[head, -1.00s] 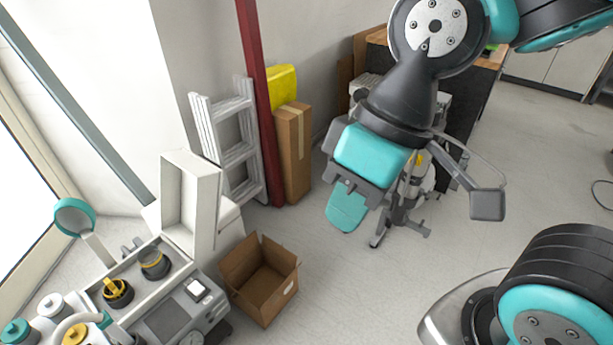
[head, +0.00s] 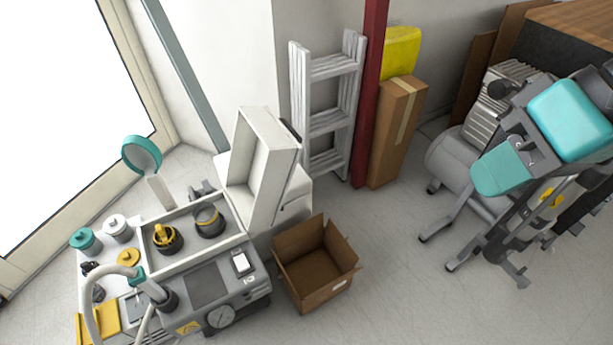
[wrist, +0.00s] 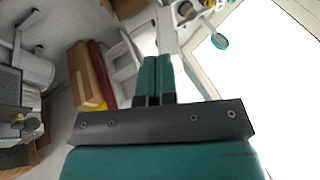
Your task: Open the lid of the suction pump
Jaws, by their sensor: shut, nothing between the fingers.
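The suction pump (head: 205,285) is a grey-white machine at the lower left of the head view. Its white box-like lid (head: 262,165) stands raised, tilted up at the back right of the open compartment, where two dark pots with yellow parts show. Part of the pump also shows upside down at the top of the wrist view. My gripper (head: 500,172) is at the right of the head view, well apart from the pump. In the wrist view its teal fingers (wrist: 154,78) are together and empty.
An open cardboard box (head: 315,265) stands on the floor right of the pump. A white ladder (head: 328,105), a red post (head: 368,95) and a tall carton (head: 397,130) stand behind. A teal-rimmed round piece (head: 142,154) rises behind the pump. Floor right of the box is clear.

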